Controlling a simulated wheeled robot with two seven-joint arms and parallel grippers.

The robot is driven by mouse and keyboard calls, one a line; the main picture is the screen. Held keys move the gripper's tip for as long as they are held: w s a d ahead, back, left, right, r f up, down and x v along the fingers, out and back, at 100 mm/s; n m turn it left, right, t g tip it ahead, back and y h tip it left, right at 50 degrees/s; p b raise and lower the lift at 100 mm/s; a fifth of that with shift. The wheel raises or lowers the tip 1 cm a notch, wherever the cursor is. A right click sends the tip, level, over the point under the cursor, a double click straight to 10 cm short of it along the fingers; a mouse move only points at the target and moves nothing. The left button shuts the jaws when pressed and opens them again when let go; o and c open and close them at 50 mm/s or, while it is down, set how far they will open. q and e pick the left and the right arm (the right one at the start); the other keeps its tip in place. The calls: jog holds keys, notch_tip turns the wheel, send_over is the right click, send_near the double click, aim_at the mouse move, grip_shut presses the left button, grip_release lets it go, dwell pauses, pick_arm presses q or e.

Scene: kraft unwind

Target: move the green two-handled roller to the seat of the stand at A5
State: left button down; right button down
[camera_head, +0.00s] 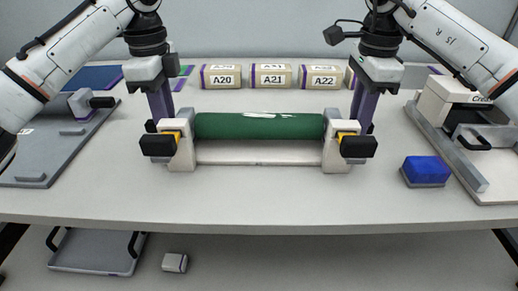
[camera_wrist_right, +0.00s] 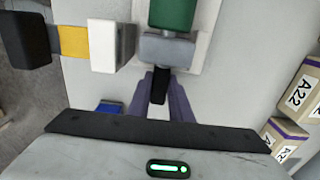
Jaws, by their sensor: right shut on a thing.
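The green roller (camera_head: 259,126) lies level across a pale stand (camera_head: 258,157) in the middle of the table. White end blocks with yellow and black parts stand at both ends. My right gripper (camera_head: 359,120) is at the roller's right end; in the right wrist view (camera_wrist_right: 163,80) its purple fingers are closed on a black handle (camera_wrist_right: 159,86) joined to a grey block below the green roller (camera_wrist_right: 172,14). My left gripper (camera_head: 160,115) is at the left end, its fingertips partly hidden behind the end block. I cannot tell whether it grips. No A5 label is readable.
Boxes labelled A20 (camera_head: 221,77), A21 (camera_head: 271,76) and A22 (camera_head: 320,77) stand behind the roller. A blue block (camera_head: 426,170) lies to the right. Grey fixtures (camera_head: 55,155) occupy both table sides. The table's front strip is clear. A tray (camera_head: 95,252) lies below.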

pick_arm(q)
jog(key=c, duration=1.6)
grip_release()
jog(key=shift+f, duration=0.1)
pick_arm(e)
jog(key=c, duration=1.6)
grip_release()
jog(key=shift+f, duration=0.1)
jog(key=shift+r, duration=0.55)
pick_arm(q)
notch_tip(320, 180, up, 12)
pick_arm(e)
notch_tip(320, 180, up, 11)
pick_arm(q)
jog(key=shift+s, duration=0.1)
pick_arm(e)
jog(key=shift+s+f, duration=0.1)
